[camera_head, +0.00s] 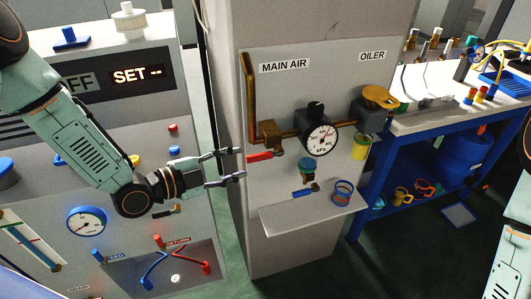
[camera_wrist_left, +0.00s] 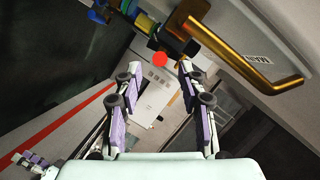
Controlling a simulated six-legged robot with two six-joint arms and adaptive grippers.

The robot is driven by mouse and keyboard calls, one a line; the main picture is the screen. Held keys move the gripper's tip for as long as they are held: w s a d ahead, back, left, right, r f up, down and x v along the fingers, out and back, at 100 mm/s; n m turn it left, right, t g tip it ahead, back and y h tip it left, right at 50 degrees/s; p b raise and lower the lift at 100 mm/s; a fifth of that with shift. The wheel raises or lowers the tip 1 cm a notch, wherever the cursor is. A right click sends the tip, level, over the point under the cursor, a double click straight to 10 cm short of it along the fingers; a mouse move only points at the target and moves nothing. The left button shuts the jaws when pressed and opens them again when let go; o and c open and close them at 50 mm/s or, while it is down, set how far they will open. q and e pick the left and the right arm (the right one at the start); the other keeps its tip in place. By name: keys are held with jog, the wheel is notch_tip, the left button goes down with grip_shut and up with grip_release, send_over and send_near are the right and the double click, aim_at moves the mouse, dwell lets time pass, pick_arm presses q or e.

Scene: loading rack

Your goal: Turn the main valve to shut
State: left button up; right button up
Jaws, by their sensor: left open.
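The main valve (camera_head: 270,133) is a brass body on the pipe under the MAIN AIR label (camera_head: 285,66). Its red lever (camera_head: 260,156) points left, roughly level. My left gripper (camera_head: 241,164) is open, with its fingertips at the lever's free end. In the left wrist view the lever's end shows as a red disc (camera_wrist_left: 159,59) between the spread fingertips of my left gripper (camera_wrist_left: 154,70), just beyond them. I cannot tell whether a finger touches it. Part of my right arm is at the right edge, but its gripper is out of view.
The brass pipe (camera_head: 248,95) bends down left of the gauge (camera_head: 320,137). A grey shelf (camera_head: 300,217) below holds a blue-rimmed cup (camera_head: 342,192). The control cabinet (camera_head: 120,135) stands left, across a narrow gap. A blue bench (camera_head: 375,195) stands right.

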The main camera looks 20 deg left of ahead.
aim_at(250, 160)
pick_arm(q)
jog(key=shift+s+d+r, duration=0.15)
jog(key=shift+s+d, duration=0.05)
jog(key=shift+d, duration=0.2)
jog(key=b+x, duration=0.1)
jog(key=x, duration=0.5)
jog(key=shift+a, duration=0.2)
jog(key=shift+w+d, duration=0.3)
jog(key=shift+d, duration=0.05)
jog(key=shift+w+f, duration=0.3)
jog(key=shift+w, duration=0.15)
jog(key=shift+s+d+r, duration=0.1)
jog(key=shift+s+r, duration=0.05)
jog(key=shift+s, duration=0.05)
jog(key=c, duration=0.3)
grip_shut()
